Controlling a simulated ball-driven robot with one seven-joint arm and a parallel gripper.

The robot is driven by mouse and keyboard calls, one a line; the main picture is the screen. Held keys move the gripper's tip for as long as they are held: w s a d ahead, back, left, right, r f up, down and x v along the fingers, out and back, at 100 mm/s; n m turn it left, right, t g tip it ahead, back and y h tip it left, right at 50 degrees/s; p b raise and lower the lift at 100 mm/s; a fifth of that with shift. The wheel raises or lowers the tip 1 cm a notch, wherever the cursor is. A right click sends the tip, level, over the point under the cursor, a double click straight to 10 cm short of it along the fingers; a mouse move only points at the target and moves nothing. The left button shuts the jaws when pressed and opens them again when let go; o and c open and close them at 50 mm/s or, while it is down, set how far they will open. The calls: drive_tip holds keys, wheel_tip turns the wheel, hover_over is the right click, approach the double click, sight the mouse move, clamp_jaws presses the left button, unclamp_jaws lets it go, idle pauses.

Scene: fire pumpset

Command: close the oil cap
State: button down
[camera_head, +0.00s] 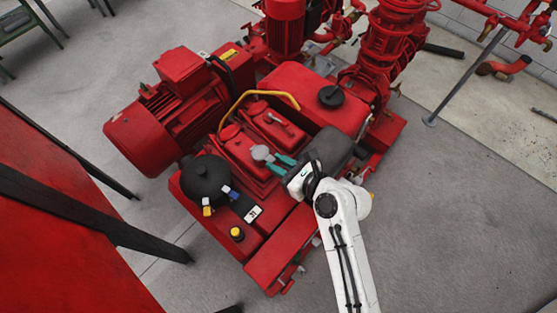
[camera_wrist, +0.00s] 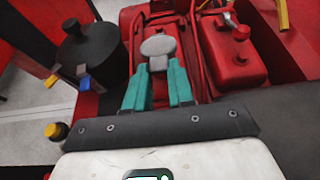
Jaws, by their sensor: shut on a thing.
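A grey, round-topped cap with a short stem (camera_head: 260,152) sits at the tips of my gripper (camera_head: 277,162), over the red engine block. It also shows in the wrist view (camera_wrist: 158,46), where the teal fingers of my gripper (camera_wrist: 158,72) close on its stem from both sides. I cannot tell whether the cap touches the red surface under it. Its underside and any opening below are hidden.
A black cylinder (camera_head: 206,178) stands left of the gripper. A yellow cap (camera_head: 237,233) is at the front left. A yellow pipe (camera_head: 252,93) arches behind. A black-capped red tank (camera_head: 315,92) is at the upper right. Open floor (camera_head: 440,190) lies to the right.

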drive_tip(key=c, duration=1.3)
unclamp_jaws()
drive_tip(key=shift+s+d+f, duration=0.1)
drive_tip(key=shift+f, duration=0.25)
drive_tip(key=o, duration=0.3)
drive_tip(key=shift+r, duration=0.2)
drive_tip(key=shift+o, duration=0.2)
drive_tip(key=v, duration=1)
drive_tip(key=shift+d+r, duration=0.25)
drive_tip(key=shift+s, duration=0.15)
drive_tip(key=shift+c, duration=0.5)
